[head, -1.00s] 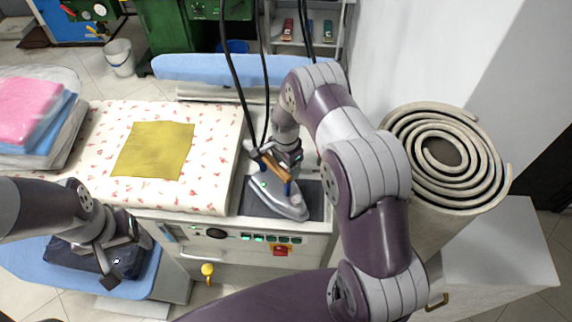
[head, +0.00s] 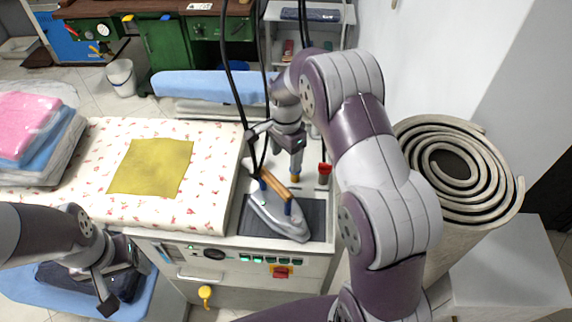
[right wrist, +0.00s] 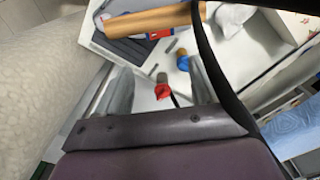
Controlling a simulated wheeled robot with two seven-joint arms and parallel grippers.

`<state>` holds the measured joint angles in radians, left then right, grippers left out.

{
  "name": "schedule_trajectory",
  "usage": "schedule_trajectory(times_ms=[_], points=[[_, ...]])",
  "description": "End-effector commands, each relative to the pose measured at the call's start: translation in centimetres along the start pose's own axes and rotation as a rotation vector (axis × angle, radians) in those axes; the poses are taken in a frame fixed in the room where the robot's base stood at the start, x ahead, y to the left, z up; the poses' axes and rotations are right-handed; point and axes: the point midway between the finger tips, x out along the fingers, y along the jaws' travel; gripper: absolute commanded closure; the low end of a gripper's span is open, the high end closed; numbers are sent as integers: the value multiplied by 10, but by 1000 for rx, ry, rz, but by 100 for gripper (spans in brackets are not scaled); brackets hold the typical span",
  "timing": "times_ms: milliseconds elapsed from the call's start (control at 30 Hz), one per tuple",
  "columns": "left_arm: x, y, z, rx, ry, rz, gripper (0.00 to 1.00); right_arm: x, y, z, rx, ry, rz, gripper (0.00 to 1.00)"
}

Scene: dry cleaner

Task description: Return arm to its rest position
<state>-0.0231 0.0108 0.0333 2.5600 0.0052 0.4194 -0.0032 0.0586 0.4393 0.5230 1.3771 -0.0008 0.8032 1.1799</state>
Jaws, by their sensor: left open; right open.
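The grey iron (head: 274,214) with a wooden handle (head: 276,185) rests on a dark plate (head: 316,214) at the right end of the ironing table. My right gripper (head: 276,152) is open and empty, just above and behind the iron's handle. In the right wrist view the gripper's two fingers (right wrist: 163,92) are apart with nothing held between them, and the wooden handle (right wrist: 155,20) lies beyond them. My right arm arches over the table's right side. My left gripper (head: 122,278) is open and empty at the lower left, over a dark folded garment (head: 60,279).
A yellow cloth (head: 152,166) lies on the floral ironing pad (head: 210,195). Black cords hang by the iron. A small red-topped item (head: 324,170) stands right of my gripper. A rolled carpet (head: 455,165) stands near my right arm. Folded laundry (head: 32,140) is at left.

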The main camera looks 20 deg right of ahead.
Motion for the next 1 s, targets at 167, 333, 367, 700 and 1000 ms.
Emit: schedule_trajectory(times_ms=[167,333,367,700,1000], points=[[0,0,0,0,0,0,29,-1,0,0,0,0,0,32],[0,0,0,0,0,0,29,-1,0,0,0,0,0,32],[0,0,0,0,0,0,29,-1,0,0,0,0,0,32],[0,0,0,0,0,0,29,9,42,20,-580,-3,2,32],[0,0,0,0,0,0,29,-40,162,83,-1234,51,-40,32]])
